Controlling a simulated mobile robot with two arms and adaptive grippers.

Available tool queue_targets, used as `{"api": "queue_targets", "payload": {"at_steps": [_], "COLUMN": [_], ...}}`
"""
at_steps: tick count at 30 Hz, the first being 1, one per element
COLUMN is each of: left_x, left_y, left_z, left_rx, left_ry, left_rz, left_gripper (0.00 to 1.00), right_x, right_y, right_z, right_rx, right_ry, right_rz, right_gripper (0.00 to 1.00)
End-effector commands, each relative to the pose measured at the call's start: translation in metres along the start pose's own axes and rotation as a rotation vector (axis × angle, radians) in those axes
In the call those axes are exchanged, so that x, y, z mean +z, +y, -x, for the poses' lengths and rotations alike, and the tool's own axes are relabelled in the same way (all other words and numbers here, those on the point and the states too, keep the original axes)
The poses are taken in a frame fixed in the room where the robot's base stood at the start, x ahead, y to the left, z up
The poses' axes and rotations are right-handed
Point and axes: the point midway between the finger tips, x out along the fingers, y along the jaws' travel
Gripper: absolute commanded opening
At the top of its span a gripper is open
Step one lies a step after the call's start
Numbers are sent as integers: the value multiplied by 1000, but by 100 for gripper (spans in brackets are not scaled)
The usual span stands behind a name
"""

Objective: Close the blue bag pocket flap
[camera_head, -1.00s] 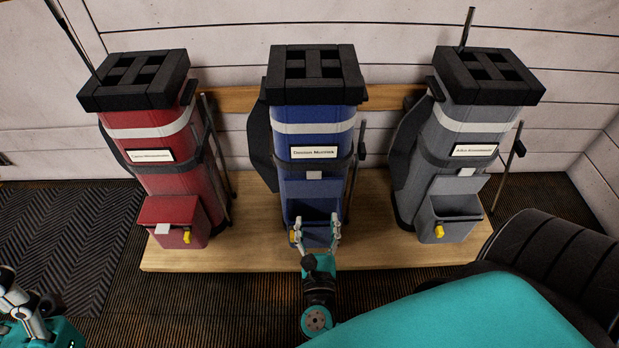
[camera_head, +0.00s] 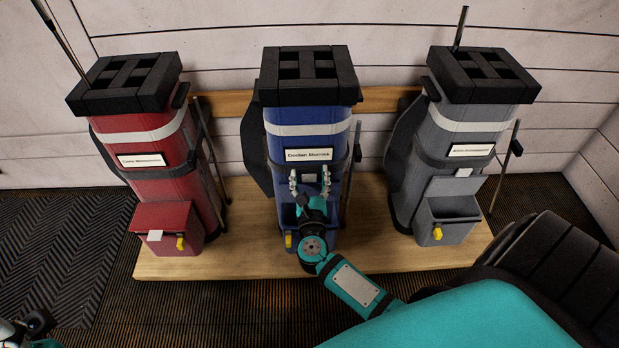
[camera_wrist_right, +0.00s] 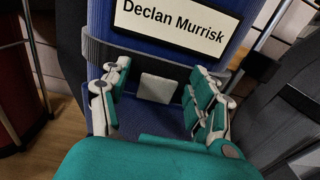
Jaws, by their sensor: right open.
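The blue bag (camera_head: 312,114) stands upright in the middle with a "Declan Murrisk" label (camera_head: 309,155). Its pocket flap (camera_wrist_right: 152,118) is raised against the bag front below the label, with a pale square patch (camera_wrist_right: 159,89) near its top edge. The pocket (camera_head: 289,214) below is partly hidden by my right arm; its yellow tab (camera_head: 289,240) shows. My right gripper (camera_head: 310,178) is open in front of the raised flap, its fingers either side of the patch. I cannot tell whether they touch it. A small part of my left arm shows at the lower left corner.
A red bag (camera_head: 165,190) with a closed pocket stands at left. A grey bag (camera_head: 450,185) with an open pocket stands at right. All stand on a wooden platform (camera_head: 365,255). Dark rods stand beside the bags. A black ribbed seat (camera_head: 550,265) is at lower right.

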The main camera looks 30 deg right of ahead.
Motion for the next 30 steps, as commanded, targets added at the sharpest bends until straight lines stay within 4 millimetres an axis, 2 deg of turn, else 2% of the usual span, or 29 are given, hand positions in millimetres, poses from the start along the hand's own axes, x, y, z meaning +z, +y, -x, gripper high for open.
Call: {"api": "queue_targets", "payload": {"at_steps": [5, 19, 30], "left_x": [0, 0, 2], "left_y": [0, 0, 0], "left_z": [0, 0, 6], "left_rx": [0, 0, 0], "left_ry": [-1, -1, -4], "left_rz": [0, 0, -1], "left_gripper": [40, 40, 40], "right_x": [0, 0, -3], "right_y": [0, 0, 0], "right_z": [0, 1, 2], "right_rx": [0, 0, 1], "right_ry": [0, 0, -9], "right_rz": [0, 0, -2], "right_gripper": [60, 0, 0]}}
